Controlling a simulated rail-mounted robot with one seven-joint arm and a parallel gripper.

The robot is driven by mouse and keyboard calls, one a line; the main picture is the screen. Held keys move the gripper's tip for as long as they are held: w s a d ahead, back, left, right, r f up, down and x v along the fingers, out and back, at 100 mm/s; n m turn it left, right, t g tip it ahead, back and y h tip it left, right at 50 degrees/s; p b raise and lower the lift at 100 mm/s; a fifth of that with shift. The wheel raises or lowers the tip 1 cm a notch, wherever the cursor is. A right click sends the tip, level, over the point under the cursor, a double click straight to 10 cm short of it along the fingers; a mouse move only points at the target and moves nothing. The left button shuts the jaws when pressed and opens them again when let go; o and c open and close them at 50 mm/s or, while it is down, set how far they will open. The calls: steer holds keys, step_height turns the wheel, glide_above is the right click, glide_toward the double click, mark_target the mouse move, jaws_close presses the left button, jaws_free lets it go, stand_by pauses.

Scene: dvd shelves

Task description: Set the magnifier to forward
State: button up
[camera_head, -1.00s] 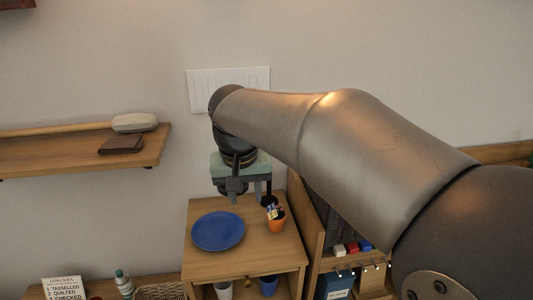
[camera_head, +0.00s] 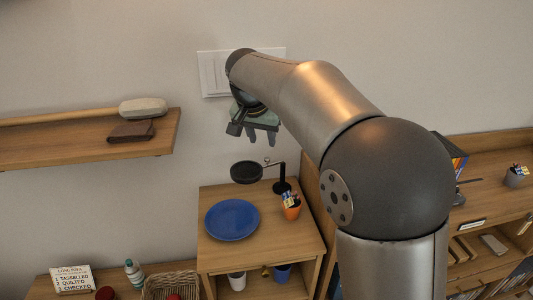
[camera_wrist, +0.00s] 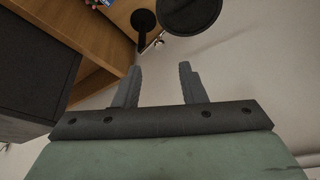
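The magnifier is a black stand (camera_head: 283,182) with a thin jointed arm and a round dark lens head (camera_head: 247,172). It stands at the back of the small wooden cabinet, and its head reaches out to the left. In the wrist view its round head (camera_wrist: 188,14) shows at the top, beyond my fingertips, with the stand's base (camera_wrist: 143,20) to its left. My gripper (camera_head: 262,136) is above the magnifier, tilted and apart from it. In the wrist view my gripper (camera_wrist: 160,80) is open, with nothing between its fingers.
A blue plate (camera_head: 232,220) lies on the cabinet top (camera_head: 262,252), with an orange cup (camera_head: 291,210) of small items beside the stand. A wall shelf (camera_head: 90,143) holds a mallet and a brown wallet at left. A white switch panel (camera_head: 213,75) is behind my wrist.

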mark_target(267, 158)
steer(key=x, duration=0.8)
steer(key=shift+p, duration=0.35)
steer(key=shift+a+r, duration=0.1)
jaws_close()
